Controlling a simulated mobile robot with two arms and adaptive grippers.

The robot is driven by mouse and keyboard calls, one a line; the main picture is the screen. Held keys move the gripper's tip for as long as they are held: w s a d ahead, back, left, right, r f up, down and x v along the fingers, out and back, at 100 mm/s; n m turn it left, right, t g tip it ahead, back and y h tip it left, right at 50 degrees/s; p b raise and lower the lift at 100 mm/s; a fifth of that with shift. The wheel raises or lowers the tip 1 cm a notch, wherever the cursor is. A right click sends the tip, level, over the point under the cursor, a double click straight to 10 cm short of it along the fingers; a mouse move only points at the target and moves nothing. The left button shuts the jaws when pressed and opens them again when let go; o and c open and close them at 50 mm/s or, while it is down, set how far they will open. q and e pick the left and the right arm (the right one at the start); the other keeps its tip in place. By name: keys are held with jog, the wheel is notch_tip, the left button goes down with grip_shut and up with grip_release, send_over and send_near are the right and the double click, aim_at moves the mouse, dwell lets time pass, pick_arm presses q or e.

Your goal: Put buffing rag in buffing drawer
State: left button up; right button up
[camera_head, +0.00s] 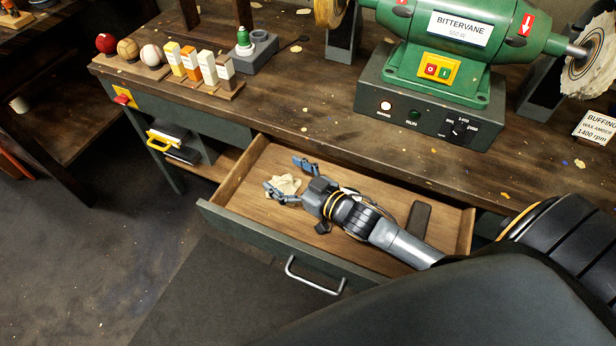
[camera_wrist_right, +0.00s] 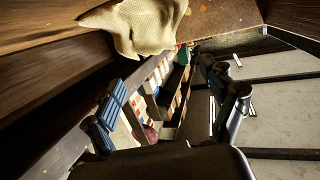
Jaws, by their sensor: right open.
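The buffing drawer (camera_head: 236,222) is pulled open below the bench top. Its front is grey-green with a metal handle, and its inside is bare wood. The cream buffing rag (camera_head: 285,185) is crumpled inside the drawer outline, towards its left end. It also shows at the top of the right wrist view (camera_wrist_right: 145,22). My right gripper (camera_head: 283,176) reaches into the drawer from the right, with its fingers spread near the rag. In the right wrist view its fingers (camera_wrist_right: 170,92) are apart with nothing between them. My left gripper is not in view.
A dark oblong object (camera_head: 415,218) lies in the drawer's right part. The green buffing machine (camera_head: 445,60) stands on the bench above. Balls (camera_head: 128,49) and small boxes (camera_head: 191,62) stand at the bench's left. The floor left of the drawer is clear.

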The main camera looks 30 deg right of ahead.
jog(key=v, duration=0.9)
jog(key=shift+s+d+r, duration=0.2)
jog(key=shift+s+r, duration=0.05)
jog(key=shift+s, duration=0.1)
jog(key=shift+s+d+r, duration=0.1)
jog(key=shift+s+r, duration=0.1)
jog(key=shift+s, duration=0.1)
